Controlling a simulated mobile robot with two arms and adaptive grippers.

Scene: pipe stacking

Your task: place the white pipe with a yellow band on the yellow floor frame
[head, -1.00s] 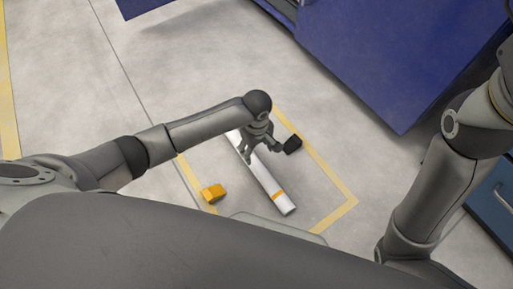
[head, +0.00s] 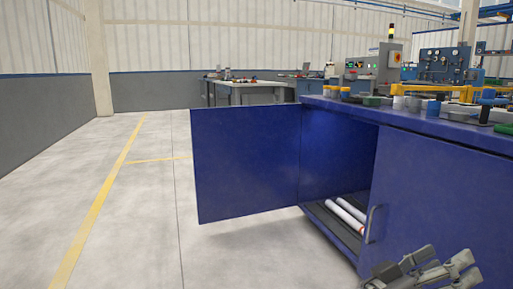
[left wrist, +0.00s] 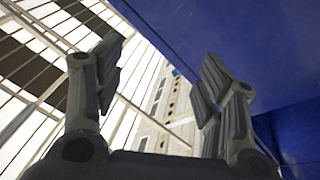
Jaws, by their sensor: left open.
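The white pipe with a yellow band and the yellow floor frame are out of both current views. My left gripper (head: 440,264) shows at the bottom right of the head view, in front of the blue cabinet. In the left wrist view its two fingers (left wrist: 155,85) are spread apart with nothing between them. White pipes (head: 346,216) lie on the dark shelf inside the open cabinet; one has a reddish mark near its near end. My right gripper is not in view.
The blue cabinet door (head: 245,165) stands open at the left of the cabinet (head: 435,195). Fittings and yellow parts cover the cabinet top. A grey workbench (head: 250,90) stands behind. The floor at left is clear, with a yellow line (head: 100,200).

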